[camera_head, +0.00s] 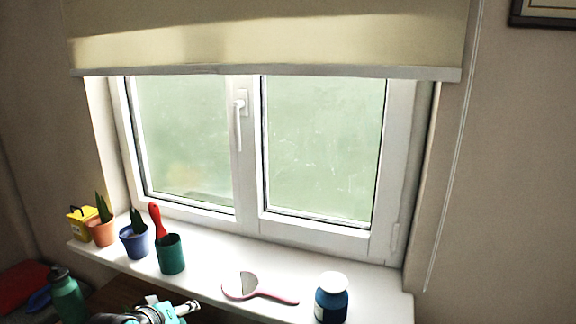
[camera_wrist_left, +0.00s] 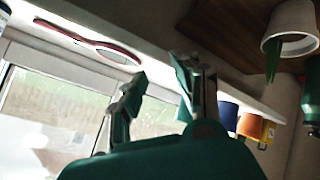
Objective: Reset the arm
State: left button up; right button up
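My left gripper (camera_head: 170,307) is at the bottom edge of the head view, in front of the windowsill, with most of its arm cut off. In the left wrist view its two teal-and-grey fingers (camera_wrist_left: 160,85) stand apart with nothing between them. The gripper is open and empty. My right gripper is in neither view.
The white sill (camera_head: 210,272) holds a yellow container (camera_head: 80,224), two potted plants, a green cup (camera_head: 171,254) with a red-handled thing, a pink hand mirror (camera_head: 258,290) and a blue jar (camera_head: 331,298). A green bottle (camera_head: 66,296) stands lower left. Wrist view shows a white pot (camera_wrist_left: 290,28).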

pick_arm(q)
jog(key=s+d+f+m+g+y, duration=0.1)
jog(key=s+f+m+g, duration=0.15)
jog(key=s+f, duration=0.55)
jog(key=s+f+m+g, duration=0.2)
jog(key=s+f+m, duration=0.1)
jog(key=s, duration=0.9)
jog(key=s+d+f+m+g+y, duration=0.1)
jog(key=s+f+m+g, duration=0.15)
jog(key=s+f, duration=0.55)
jog(key=s+f+g, duration=0.1)
jog(key=s+f, duration=0.1)
jog(key=f, duration=1)
jog(key=s+f, duration=0.2)
jog(key=f, duration=1)
jog(key=s+a+f+g+p, duration=0.1)
jog(key=s+a+f, duration=0.2)
jog(key=s+f, duration=1.1)
jog(key=shift+s+a+f+p, duration=0.2)
jog(key=shift+s+f+p, duration=0.15)
jog(key=shift+s, duration=0.65)
